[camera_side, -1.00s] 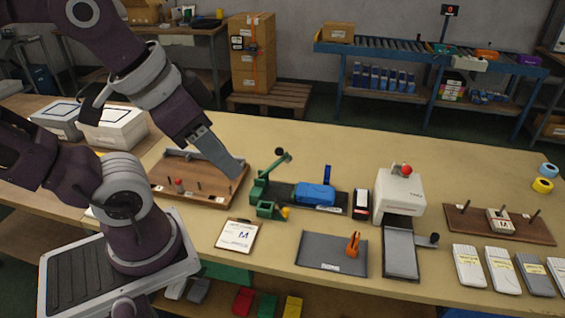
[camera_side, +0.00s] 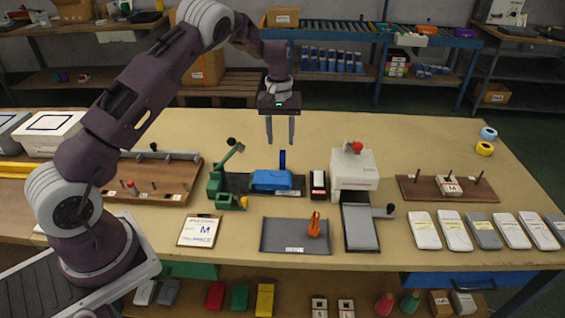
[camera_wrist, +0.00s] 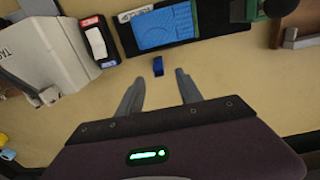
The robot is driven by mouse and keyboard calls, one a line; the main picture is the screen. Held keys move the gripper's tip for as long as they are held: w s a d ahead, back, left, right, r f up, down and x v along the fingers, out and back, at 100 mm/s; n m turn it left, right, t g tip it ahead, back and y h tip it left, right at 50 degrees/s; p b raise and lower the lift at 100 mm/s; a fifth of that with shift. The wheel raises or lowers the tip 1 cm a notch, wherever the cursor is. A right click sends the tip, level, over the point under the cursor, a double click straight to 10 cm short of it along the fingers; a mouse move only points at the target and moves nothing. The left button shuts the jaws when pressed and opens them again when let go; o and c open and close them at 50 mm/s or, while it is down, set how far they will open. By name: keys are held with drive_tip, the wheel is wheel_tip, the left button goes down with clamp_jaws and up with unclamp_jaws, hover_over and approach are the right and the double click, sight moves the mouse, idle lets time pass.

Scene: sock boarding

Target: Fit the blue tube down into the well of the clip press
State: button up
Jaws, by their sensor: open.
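The blue tube (camera_side: 282,160) stands upright on the table, just behind a dark base. In the wrist view the tube (camera_wrist: 157,66) shows as a small blue piece just beyond my fingertips, roughly in line with the gap. My gripper (camera_side: 280,142) is open and empty, fingers pointing down, above the tube and apart from it. The gripper also shows in the wrist view (camera_wrist: 158,76). A green lever press (camera_side: 222,182) stands left of a blue block (camera_side: 271,180) on the dark base. It looks like the clip press, but no label confirms this and its well cannot be made out.
A white machine with a red knob (camera_side: 354,170) stands right of the base, beside a small black-and-white box (camera_side: 319,184). A wooden pegged board (camera_side: 160,180) lies left. A grey mat (camera_side: 280,236) holds an orange tool (camera_side: 314,224). The table behind the tube is clear.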

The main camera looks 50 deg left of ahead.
sight(282, 163)
drive_tip(key=f, duration=0.9)
drive_tip(key=shift+w+f, duration=0.25)
drive_tip(key=shift+w, duration=0.1)
clamp_jaws()
